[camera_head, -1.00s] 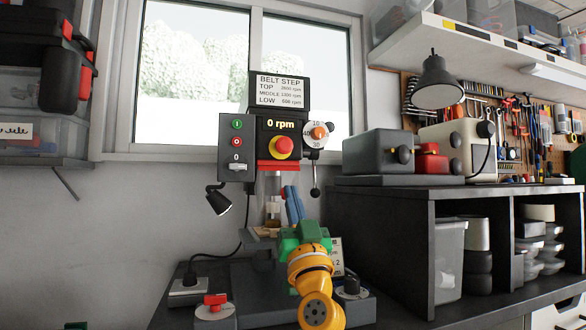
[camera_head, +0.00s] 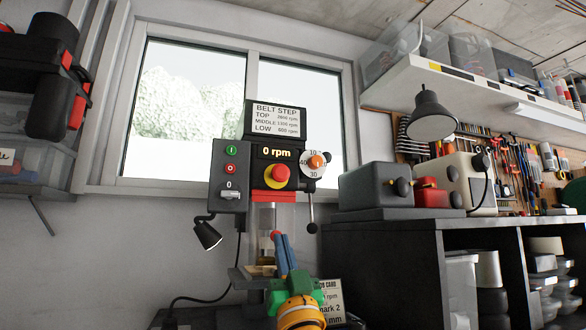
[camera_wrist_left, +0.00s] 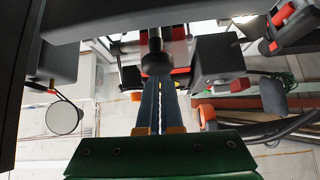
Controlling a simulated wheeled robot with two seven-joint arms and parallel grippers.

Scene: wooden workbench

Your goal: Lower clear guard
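The clear guard (camera_head: 287,218) is a pale see-through panel below the red strip on the front of the drill press (camera_head: 272,152). The chuck area shows dimly behind it. My left gripper (camera_head: 280,248) rises from below on a green and yellow wrist, its blue fingers in front of the guard's lower part. A small red tip shows by the fingertips; I cannot tell what it belongs to. In the left wrist view the blue fingers (camera_wrist_left: 158,90) lie side by side with a thin gap, by a dark round part (camera_wrist_left: 156,58). My right gripper is out of view.
A small black lamp (camera_head: 207,235) hangs left of the press, and a feed lever (camera_head: 312,212) hangs at its right. A small card (camera_head: 332,300) stands at lower right. A dark cabinet (camera_head: 385,265) with machines on top is on the right.

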